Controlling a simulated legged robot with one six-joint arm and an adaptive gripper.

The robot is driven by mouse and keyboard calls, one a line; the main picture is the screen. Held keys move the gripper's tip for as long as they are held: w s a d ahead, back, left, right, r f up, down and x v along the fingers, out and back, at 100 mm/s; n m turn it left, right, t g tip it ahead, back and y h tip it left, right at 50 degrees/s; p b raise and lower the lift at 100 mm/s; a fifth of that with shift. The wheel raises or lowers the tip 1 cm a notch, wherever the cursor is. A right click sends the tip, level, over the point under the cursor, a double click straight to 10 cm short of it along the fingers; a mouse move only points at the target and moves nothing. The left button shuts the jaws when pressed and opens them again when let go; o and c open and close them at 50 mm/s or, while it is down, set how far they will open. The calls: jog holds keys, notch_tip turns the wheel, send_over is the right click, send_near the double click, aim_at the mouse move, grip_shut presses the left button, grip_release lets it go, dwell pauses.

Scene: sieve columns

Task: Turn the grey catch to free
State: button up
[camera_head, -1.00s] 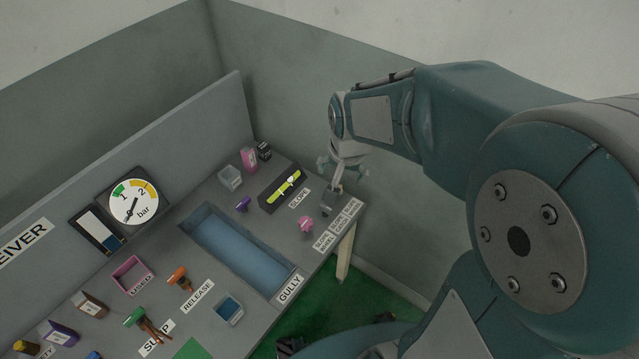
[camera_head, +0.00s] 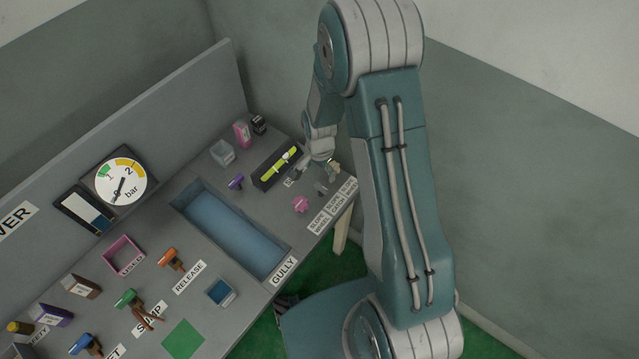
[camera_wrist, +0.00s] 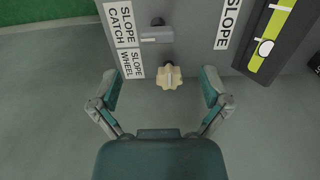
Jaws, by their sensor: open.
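The grey catch (camera_wrist: 156,36) is a small grey bar beside the SLOPE CATCH label (camera_wrist: 123,24), with a dark round stub above it in the wrist view. In the head view the catch (camera_head: 321,188) is small, and I cannot read its setting. My gripper (camera_wrist: 160,86) is open and empty, fingers spread wide. A beige wheel (camera_wrist: 169,76) lies between the fingertips in the wrist view, beside the SLOPE WHEEL label (camera_wrist: 131,64); the catch lies beyond it. In the head view my gripper (camera_head: 326,168) hangs over the bench's right end, close to the catch.
A yellow-green level (camera_head: 281,165) in a dark tray stands left of my gripper. The blue gully (camera_head: 228,228) is sunk in the bench. The back panel (camera_head: 150,120) and room walls bound the space.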

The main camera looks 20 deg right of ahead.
aim_at(322, 186)
jog(key=f, duration=0.7)
jog(key=shift+d, duration=0.4)
jog(key=shift+a+f, duration=0.2)
jog(key=shift+f, duration=0.2)
jog(key=shift+d, duration=0.1)
jog(key=c, duration=1.2)
